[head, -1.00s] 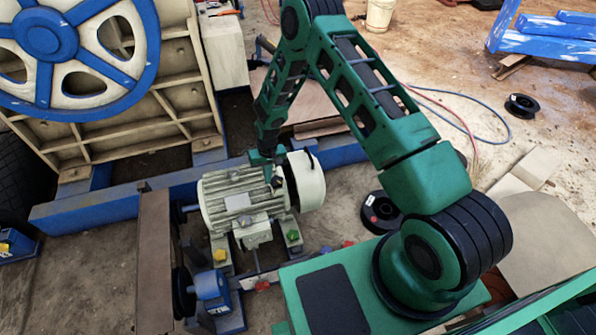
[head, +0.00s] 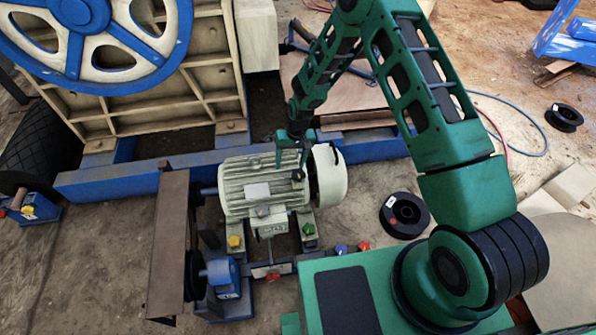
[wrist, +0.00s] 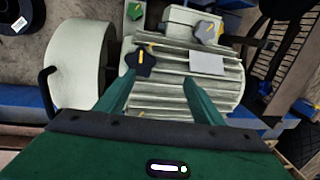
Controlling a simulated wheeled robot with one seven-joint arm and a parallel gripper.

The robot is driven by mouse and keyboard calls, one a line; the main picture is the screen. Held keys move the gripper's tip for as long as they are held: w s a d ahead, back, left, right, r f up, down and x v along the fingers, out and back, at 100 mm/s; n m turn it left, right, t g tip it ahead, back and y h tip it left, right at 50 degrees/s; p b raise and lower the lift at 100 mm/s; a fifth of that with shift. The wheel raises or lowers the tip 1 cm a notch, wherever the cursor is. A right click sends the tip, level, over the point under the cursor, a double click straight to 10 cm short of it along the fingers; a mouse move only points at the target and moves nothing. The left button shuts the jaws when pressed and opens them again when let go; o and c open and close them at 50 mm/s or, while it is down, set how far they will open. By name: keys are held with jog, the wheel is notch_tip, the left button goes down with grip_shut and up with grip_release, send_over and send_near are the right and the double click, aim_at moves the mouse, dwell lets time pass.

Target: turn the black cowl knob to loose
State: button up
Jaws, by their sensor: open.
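The black cowl knob (head: 298,174) sits on top of the pale ribbed motor (head: 262,190), near its cowl end. In the wrist view the knob (wrist: 140,62) is a black star shape with a yellow stripe pointing roughly along the picture's vertical. My gripper (head: 291,160) is open and empty above the motor. In the wrist view its fingers (wrist: 160,84) stand apart, with the knob just beyond the left fingertip rather than centred between them. I see no clear contact. No loose or tight marking is readable.
The pale cowl (head: 331,174) with a black handle stands beside the knob. A green knob (head: 308,229) and a yellow knob (head: 235,241) are at the motor's foot. The blue frame beam (head: 120,182) runs behind. A black spool (head: 404,214) lies on the ground.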

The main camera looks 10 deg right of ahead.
notch_tip(320, 180, up, 8)
dwell(1.0)
jog(key=shift+a+f, duration=0.1)
dwell(0.4)
notch_tip(320, 180, up, 11)
jog(key=d, duration=0.1)
jog(key=shift+w+d+f, duration=0.15)
jog(key=shift+d+f, duration=0.05)
jog(key=shift+d, duration=0.1)
dwell(0.4)
